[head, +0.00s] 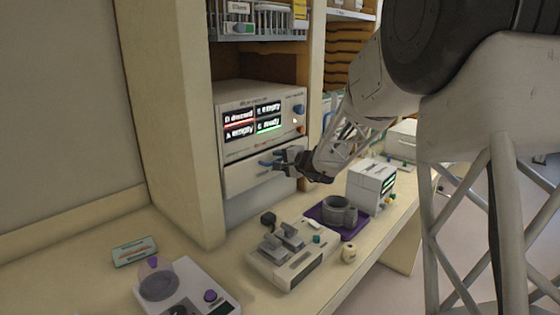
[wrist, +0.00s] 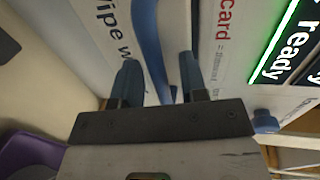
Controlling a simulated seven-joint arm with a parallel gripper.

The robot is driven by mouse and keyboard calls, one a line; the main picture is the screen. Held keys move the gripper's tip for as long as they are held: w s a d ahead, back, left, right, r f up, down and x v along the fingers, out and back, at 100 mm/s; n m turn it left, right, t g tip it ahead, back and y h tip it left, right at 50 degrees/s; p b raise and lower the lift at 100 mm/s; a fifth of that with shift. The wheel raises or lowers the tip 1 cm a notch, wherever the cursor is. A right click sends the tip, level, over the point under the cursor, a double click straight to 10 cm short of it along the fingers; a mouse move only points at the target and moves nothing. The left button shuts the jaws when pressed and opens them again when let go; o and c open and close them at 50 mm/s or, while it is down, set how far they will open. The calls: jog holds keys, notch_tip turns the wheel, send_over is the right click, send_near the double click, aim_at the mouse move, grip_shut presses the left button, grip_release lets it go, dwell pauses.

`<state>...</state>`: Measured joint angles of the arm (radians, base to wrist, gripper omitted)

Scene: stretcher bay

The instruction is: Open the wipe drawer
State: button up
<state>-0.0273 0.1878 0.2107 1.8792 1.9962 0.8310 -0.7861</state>
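The wipe drawer (head: 243,179) is a pale front with a blue handle, set below the display unit in the shelf bay. I cannot tell whether its front stands out from the unit. In the wrist view its blue bar handle (wrist: 150,40) runs across the pale panel, with "Wipe" lettering on one side. My gripper (head: 280,160) is at the handle in the head view. In the wrist view my gripper (wrist: 160,82) has its two blue-grey fingers apart, one on each side of the handle, with gaps showing. The handle's lower end is hidden behind the gripper body.
The display unit (head: 262,94) reads "empty" and "ready" above the drawer. On the counter below stand a grey device (head: 290,262), a purple tray (head: 317,213) with a grey cup (head: 338,212), a white box (head: 370,184) and a scale-like device (head: 190,290). A tan post (head: 175,130) stands left of the drawer.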

grip_shut()
dwell(0.3)
jog(key=f+v, duration=0.3)
jog(key=v, duration=1.2)
jog(key=s+d+f+v, duration=0.1)
jog(key=f+v, duration=0.2)
jog(key=v, duration=1.3)
jog(key=shift+f, duration=0.3)
grip_release()
jog(key=shift+s+d, duration=0.15)
jog(key=v, duration=0.7)
jog(key=shift+s+d, duration=0.15)
